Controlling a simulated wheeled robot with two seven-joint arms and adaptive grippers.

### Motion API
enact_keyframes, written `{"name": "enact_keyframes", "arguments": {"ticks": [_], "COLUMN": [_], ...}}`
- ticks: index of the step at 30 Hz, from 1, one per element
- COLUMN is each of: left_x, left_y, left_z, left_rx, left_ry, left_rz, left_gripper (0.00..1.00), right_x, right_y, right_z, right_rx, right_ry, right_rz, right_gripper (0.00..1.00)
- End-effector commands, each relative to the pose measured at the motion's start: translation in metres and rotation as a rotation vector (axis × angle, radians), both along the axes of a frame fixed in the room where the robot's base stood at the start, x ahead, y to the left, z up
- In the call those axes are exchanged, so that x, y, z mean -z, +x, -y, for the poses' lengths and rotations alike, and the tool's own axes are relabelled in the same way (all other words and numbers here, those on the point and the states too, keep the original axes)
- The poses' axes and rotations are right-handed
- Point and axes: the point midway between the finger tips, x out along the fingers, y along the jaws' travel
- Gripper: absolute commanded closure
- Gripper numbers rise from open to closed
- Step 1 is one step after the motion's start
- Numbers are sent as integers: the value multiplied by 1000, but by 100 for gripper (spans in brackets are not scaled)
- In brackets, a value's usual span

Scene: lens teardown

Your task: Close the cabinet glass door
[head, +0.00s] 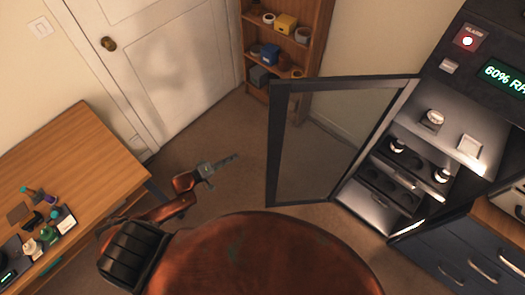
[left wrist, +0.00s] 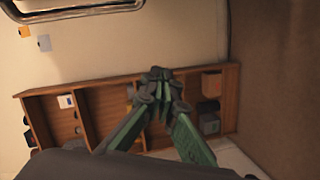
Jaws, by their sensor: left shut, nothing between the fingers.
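The cabinet glass door (head: 335,140) stands wide open in the head view, a dark-framed pane swung out to the left of the cabinet (head: 415,165). Inside the lit cabinet are shelves with several lenses and small items. My left gripper (head: 232,159) is to the left of the door's free edge, apart from it, with its fingers pointing toward the door. In the left wrist view its green fingers (left wrist: 160,78) are together with nothing between them. The glass door cannot be made out in the left wrist view. My right gripper is not in view.
A wooden bookshelf (head: 312,45) stands against the back wall; the wrist view also shows it. A white room door (head: 165,75) is behind. A wooden table (head: 75,160) with small bottles is at the left. Drawers (head: 455,260) are at the lower right. Open floor lies around my left gripper.

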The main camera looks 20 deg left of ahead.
Motion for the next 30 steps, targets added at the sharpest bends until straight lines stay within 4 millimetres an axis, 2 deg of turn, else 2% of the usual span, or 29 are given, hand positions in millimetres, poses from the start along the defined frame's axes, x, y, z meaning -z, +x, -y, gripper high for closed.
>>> {"name": "enact_keyframes", "arguments": {"ticks": [1,3,6,9,14,27,30], "left_x": [-26,-55,-83,-95,-99,-98,-98], "left_y": [3,3,1,0,11,73,53], "left_z": [11,25,39,46,58,119,123], "left_rx": [44,97,151,178,184,181,179], "left_ry": [-87,-202,-313,-368,-383,-379,-380], "left_rz": [1,-13,-37,-53,-56,-56,-60], "left_gripper": [100,100,100,100,100,100,100], "right_x": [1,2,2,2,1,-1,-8], "right_y": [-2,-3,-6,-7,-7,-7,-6], "right_z": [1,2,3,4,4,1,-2], "right_rx": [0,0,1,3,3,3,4], "right_ry": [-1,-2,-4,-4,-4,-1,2], "right_rz": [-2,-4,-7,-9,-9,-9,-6], "right_gripper": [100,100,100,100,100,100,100]}}
